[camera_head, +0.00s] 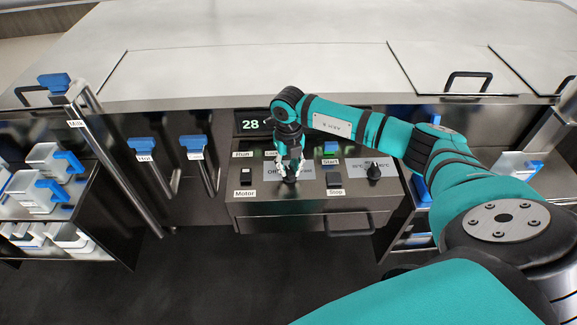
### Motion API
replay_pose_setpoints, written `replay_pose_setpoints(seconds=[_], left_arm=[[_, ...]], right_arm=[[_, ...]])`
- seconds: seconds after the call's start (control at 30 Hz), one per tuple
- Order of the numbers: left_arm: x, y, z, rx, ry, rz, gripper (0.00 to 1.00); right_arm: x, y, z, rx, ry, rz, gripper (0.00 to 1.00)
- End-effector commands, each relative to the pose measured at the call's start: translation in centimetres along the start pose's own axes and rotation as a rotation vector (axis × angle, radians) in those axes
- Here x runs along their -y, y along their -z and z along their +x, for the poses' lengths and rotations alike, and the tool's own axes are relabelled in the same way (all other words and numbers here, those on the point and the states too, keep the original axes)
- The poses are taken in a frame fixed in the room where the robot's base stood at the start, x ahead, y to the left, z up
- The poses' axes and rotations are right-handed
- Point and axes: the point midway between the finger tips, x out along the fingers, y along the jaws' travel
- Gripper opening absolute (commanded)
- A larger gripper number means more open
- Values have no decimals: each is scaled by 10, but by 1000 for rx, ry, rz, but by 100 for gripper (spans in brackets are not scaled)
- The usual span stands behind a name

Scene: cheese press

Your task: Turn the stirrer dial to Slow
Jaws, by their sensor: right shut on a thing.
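The stirrer dial (290,180) is a small dark knob on the control panel, beside a grey label plate (272,173) with "Off" showing at its left. My right gripper (290,172) points down over it and is shut on it. The gripper covers most of the dial and its plate, so the dial's pointer and the Slow mark cannot be read. My left gripper is not in view.
A second knob (374,172) with temperature marks stands at the right. The Motor switch (246,176), Stop switch (334,180) and blue Start button (331,147) flank the dial. A display (250,125) reads 28. A drawer handle (348,232) lies below.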

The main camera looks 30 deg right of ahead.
Motion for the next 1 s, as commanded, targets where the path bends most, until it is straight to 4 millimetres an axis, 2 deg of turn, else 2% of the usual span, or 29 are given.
replay_pose_setpoints(seconds=[0.33,0.37,0.53,0.83,1.0], left_arm=[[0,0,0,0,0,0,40],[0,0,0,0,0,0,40],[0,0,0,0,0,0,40],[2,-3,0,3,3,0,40],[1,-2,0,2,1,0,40]], right_arm=[[0,-1,-1,2,0,3,0],[0,-1,-1,2,0,3,19],[0,0,-1,2,0,2,40],[0,0,-3,2,0,2,40],[0,-1,-24,5,0,1,40]])
